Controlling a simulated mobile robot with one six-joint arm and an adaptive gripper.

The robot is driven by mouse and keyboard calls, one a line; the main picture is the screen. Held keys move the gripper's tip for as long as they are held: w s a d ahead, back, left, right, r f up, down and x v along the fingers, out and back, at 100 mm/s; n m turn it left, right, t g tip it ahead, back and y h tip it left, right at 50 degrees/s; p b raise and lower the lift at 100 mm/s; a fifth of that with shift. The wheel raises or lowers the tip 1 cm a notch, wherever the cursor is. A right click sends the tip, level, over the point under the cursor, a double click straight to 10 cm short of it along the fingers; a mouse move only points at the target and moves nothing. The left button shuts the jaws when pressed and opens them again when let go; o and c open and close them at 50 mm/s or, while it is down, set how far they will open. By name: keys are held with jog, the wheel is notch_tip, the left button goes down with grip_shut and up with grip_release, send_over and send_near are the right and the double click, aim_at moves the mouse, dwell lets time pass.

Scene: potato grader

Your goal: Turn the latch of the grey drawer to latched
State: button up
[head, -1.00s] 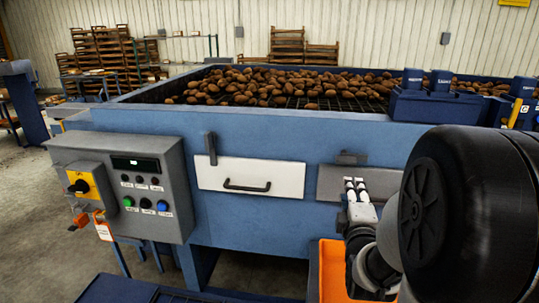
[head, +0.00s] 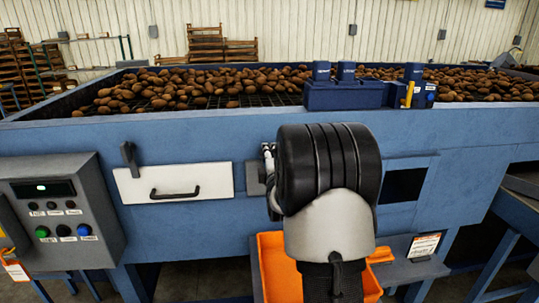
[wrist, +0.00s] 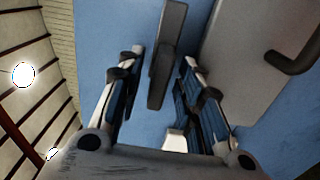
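The grey drawer (head: 254,178) is mostly hidden behind my arm in the head view. In the wrist view its front (wrist: 235,60) fills the upper right, with a dark handle (wrist: 290,62). Its latch (wrist: 168,50) is a dark grey bar on the blue panel, lying level along the drawer's top edge. My gripper (wrist: 162,62) is open, with one finger on each side of the latch bar and gaps showing between. In the head view only a bit of my gripper (head: 268,155) shows; the latch is hidden there.
A white drawer (head: 200,183) with an upright latch (head: 130,158) is to the left. A control box (head: 62,210) stands further left. An orange tray (head: 272,262) is below my arm. Potatoes (head: 190,88) lie on the grader above.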

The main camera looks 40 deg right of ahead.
jog(key=shift+w+d, duration=0.25)
jog(key=shift+w, duration=0.15)
grip_shut()
dwell(0.5)
